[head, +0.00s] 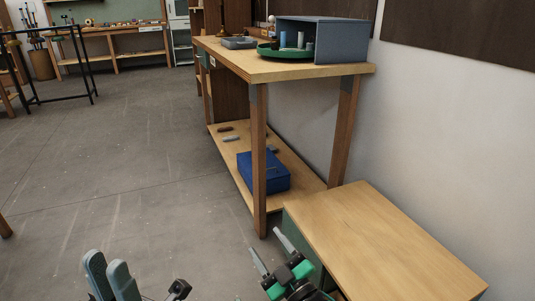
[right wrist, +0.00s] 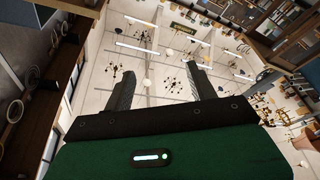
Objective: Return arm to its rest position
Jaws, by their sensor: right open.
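My right gripper (head: 265,241) is at the bottom centre of the head view, beside the low wooden-topped cabinet. Its two fingers are apart and point up. In the right wrist view my right gripper (right wrist: 158,80) is open with nothing between its fingers, and the ceiling lies beyond them. My left gripper (head: 106,260) is at the bottom left of the head view, over the floor. Its two rounded grey-teal fingers point up with a small gap visible, but the angle hides how far apart they are. I see nothing held in it.
The low cabinet (head: 385,240) stands close to the right gripper. Behind it is a workbench (head: 335,70) with a grey-blue box (head: 343,42) and a green tray (head: 268,52). A blue toolbox (head: 264,172) sits on its lower shelf. Open floor (head: 110,170) lies to the left.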

